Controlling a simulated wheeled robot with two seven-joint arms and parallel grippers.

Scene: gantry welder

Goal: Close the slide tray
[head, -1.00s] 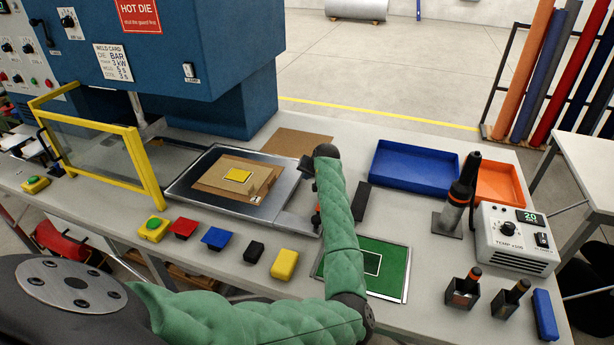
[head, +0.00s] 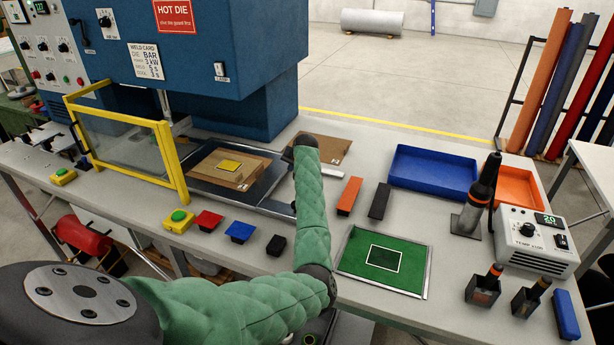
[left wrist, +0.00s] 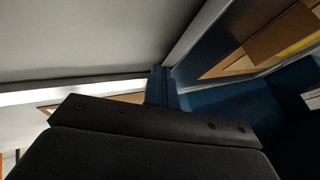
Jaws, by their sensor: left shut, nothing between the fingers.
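The slide tray (head: 277,178) is a dark metal plate with pale edges at the front of the blue press. My left gripper (head: 289,156) is at the tray's right side, largely hidden by my green-sleeved arm. It is shut and empty. In the left wrist view the fingers (left wrist: 158,86) are close to the tray's metal edge (left wrist: 200,38); whether they touch it is unclear. My right gripper is out of view.
The yellow-framed guard (head: 170,160) stands left of the tray. An orange block (head: 349,196), a black block (head: 379,201), a green mat (head: 350,267) and a blue bin (head: 432,173) lie to the right.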

